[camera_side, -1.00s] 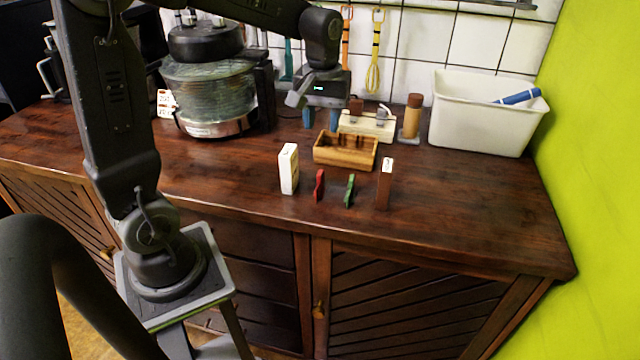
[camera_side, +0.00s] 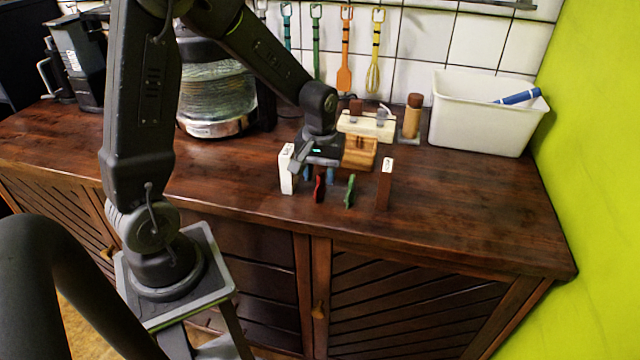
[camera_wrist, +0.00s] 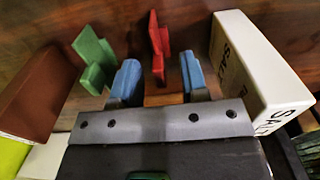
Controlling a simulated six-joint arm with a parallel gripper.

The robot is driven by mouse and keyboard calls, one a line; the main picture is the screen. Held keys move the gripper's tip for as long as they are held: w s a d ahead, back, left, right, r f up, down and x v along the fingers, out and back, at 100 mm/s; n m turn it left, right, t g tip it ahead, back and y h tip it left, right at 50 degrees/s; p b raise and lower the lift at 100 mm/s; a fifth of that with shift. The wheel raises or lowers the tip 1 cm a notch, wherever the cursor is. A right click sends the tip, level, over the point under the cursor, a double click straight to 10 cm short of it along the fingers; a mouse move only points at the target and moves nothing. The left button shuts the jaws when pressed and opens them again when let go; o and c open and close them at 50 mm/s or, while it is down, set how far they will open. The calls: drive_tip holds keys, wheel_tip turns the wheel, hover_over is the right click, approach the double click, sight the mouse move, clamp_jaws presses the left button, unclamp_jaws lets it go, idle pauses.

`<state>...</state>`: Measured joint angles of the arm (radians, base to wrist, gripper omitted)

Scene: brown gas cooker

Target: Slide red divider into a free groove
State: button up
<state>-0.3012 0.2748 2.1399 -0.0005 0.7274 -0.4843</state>
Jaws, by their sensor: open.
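The red divider (camera_side: 319,188) stands upright on the counter in front of my gripper. In the wrist view the red divider (camera_wrist: 159,45) lies just ahead of the gap between my blue fingertips. My gripper (camera_side: 318,174) is open and empty, low over the counter; its fingertips also show in the wrist view (camera_wrist: 160,80). The wooden box (camera_side: 361,152) is behind and to the right of my gripper, its left part hidden by it. Its grooves cannot be made out. The green divider (camera_side: 350,190) stands right of the red one and also shows in the wrist view (camera_wrist: 93,55).
A white box (camera_side: 288,169) with lettering stands close left of my gripper; in the wrist view it is at the right (camera_wrist: 258,75). A brown box (camera_side: 384,184) stands right of the green divider. A cream rack (camera_side: 366,125) stands behind. The counter's right front is clear.

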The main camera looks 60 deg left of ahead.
sight(320, 172)
drive_tip(key=shift+f, duration=0.2)
clamp_jaws()
idle(0.4)
wheel_tip(320, 172, up, 10)
drive_tip(key=shift+r, duration=0.1)
idle(0.4)
idle(0.4)
drive_tip(key=w+a, duration=1)
drive_tip(key=w, duration=0.1)
drive_tip(key=shift+r, duration=0.35)
drive_tip(key=shift+a, duration=0.1)
